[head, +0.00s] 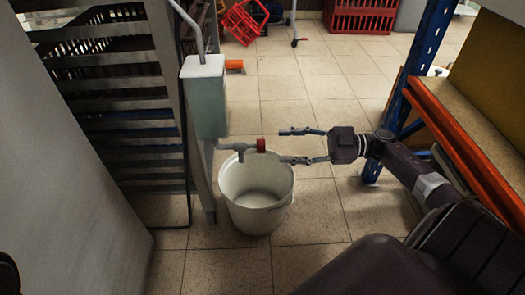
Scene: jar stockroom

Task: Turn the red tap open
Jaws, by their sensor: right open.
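The red tap (261,145) is a small red knob at the end of a grey pipe that comes out to the right from below a pale green box (204,97). A white bucket (257,215) stands on the floor below the pipe. My right gripper (281,146) is open, its two fingers pointing left toward the red tap. The tap is just left of the fingertips, at a height between them in the picture. I cannot tell whether any finger touches it. My left gripper does not show.
A louvred dark panel (110,85) and a grey cabinet side (70,150) stand at the left. A rack with a blue post (425,50) and an orange beam (470,150) stands at the right. Red crates (362,15) lie at the back. The tiled floor between is mostly clear.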

